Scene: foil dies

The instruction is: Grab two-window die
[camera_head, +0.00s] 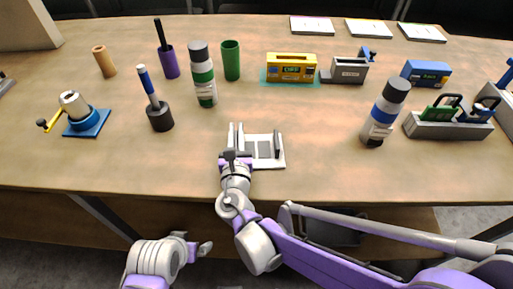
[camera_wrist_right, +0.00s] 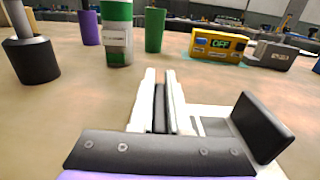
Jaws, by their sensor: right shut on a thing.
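The two-window die (camera_head: 268,164) is a flat white frame with openings, low at the table's front middle. My right gripper (camera_head: 257,142) reaches it from the front edge, with one dark-padded finger at its left and one at its right. In the right wrist view the die (camera_wrist_right: 212,111) shows between the fingers, partly hidden by the gripper's dark body. The right gripper is shut on the die, which appears at table level; I cannot tell whether it touches the table. My left gripper (camera_head: 193,248) is below the table's front edge, its jaws unclear.
A blue-handled stamp in a dark holder (camera_head: 160,116) stands left of the die. A blue-banded bottle (camera_head: 380,118) stands to the right. A green-banded bottle (camera_head: 204,78), green cup (camera_head: 231,61) and yellow device (camera_head: 291,67) stand behind. The table around the die is clear.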

